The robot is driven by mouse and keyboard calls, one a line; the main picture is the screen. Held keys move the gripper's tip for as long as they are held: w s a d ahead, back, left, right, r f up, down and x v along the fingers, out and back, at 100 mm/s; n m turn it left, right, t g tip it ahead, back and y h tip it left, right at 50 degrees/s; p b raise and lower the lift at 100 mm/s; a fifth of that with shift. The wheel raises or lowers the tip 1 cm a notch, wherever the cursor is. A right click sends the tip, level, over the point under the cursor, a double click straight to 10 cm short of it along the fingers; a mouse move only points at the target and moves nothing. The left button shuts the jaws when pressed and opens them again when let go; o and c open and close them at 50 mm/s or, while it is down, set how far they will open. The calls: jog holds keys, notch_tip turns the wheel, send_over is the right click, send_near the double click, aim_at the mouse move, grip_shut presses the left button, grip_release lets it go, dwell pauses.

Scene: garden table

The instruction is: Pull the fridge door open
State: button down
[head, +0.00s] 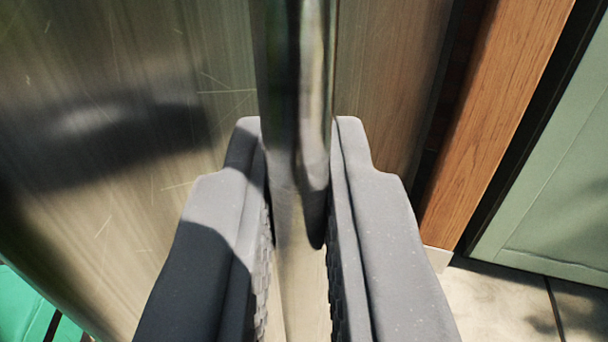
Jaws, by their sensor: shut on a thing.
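The fridge door (130,190) is a brushed, scratched metal panel that fills the left and middle of the head view, with blurred reflections on it. Its handle (298,90) is a shiny vertical metal bar that comes down from the top edge and ends at a rounded tip between my fingers. My gripper (298,150) has grey fingers with ribbed inner pads. It is shut on the lower part of the handle, one finger on each side. Whether the door stands ajar cannot be told from this view.
A wooden post (500,125) stands to the right of the fridge, with a dark gap beside it. A pale green panel (560,180) is at the far right. Stone paving (500,300) shows at the lower right. A bright green thing (25,310) is at the lower left.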

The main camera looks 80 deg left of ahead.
jog(key=shift+r, duration=0.1)
jog(key=c, duration=1.7)
grip_release()
